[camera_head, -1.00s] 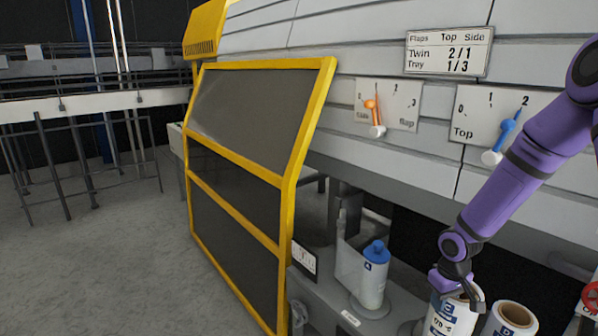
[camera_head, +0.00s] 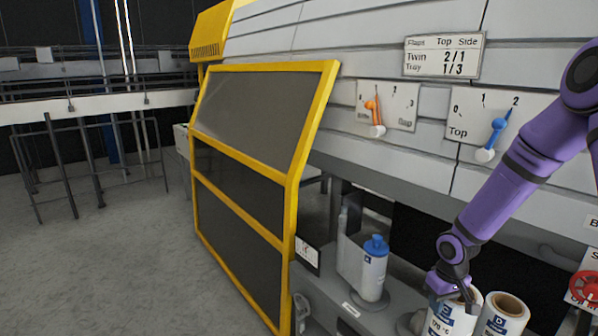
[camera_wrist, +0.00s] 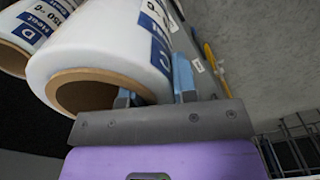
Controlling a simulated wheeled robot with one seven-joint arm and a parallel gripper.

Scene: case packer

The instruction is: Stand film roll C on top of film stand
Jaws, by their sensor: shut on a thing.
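Film roll C (camera_head: 452,319) is a white roll with a blue label and a brown cardboard core, at the bottom right of the head view. It fills much of the wrist view (camera_wrist: 110,42), with its open core end facing the camera. My gripper (camera_wrist: 155,88) is shut on the wall of this roll, one finger at the core and one outside. The gripper (camera_head: 456,296) is at the roll's upper end in the head view. The roll's lower end is cut off there. I cannot tell for sure which thing is the film stand.
Film roll D (camera_head: 506,305) stands close to the right of roll C. A blue-topped white cylinder (camera_head: 373,272) stands on a round grey base on the machine's grey ledge (camera_head: 330,290). A yellow-framed guard (camera_head: 290,200) stands left.

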